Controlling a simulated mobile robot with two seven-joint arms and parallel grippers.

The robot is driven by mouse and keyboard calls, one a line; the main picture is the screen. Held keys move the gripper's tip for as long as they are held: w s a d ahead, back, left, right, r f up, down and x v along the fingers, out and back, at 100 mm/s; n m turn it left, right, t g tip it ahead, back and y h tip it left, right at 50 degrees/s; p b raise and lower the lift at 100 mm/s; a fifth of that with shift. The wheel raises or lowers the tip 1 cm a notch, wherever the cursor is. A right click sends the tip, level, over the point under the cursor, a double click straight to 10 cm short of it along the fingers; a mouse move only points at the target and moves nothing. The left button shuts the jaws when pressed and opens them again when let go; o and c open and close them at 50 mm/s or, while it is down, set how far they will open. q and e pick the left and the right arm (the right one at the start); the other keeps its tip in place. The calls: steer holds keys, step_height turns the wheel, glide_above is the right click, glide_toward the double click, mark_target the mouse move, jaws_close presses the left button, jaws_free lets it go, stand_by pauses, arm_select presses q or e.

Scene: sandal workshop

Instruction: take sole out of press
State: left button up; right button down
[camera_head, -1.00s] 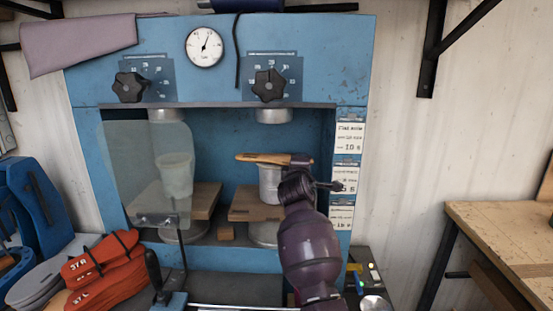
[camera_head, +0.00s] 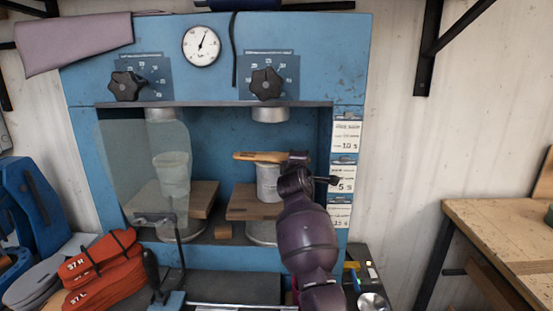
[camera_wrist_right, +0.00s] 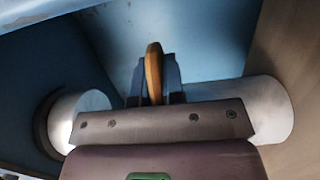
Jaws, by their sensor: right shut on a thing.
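The press (camera_head: 220,70) is a large blue machine with two stations. A tan sole (camera_head: 258,157) lies across the top of a grey metal cylinder in the right station, or just above it; I cannot tell if they touch. My right gripper (camera_head: 296,160) reaches into that station and is shut on the sole's right end. In the right wrist view the sole (camera_wrist_right: 154,72) points away from between the fingers of the gripper (camera_wrist_right: 154,95). My left gripper is not in view.
A clear guard (camera_head: 145,165) covers the left station. Wooden boards (camera_head: 250,207) lie on both lower platens. Red bundles (camera_head: 100,265) lie at the front left. A wooden table (camera_head: 500,225) stands at the right, with an open gap before it.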

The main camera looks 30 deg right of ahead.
steer(key=shift+r, duration=0.1)
steer(key=shift+s+a+r, duration=0.1)
steer(key=shift+s+r, duration=0.05)
steer(key=shift+r, duration=0.1)
step_height(320, 180, up, 7)
steer(key=shift+f, duration=0.1)
steer(key=s+d+b+v, duration=0.1)
steer(key=d+v, duration=0.1)
steer(key=v, duration=1.7)
steer(key=shift+s, duration=0.6)
steer(key=shift+f, duration=0.1)
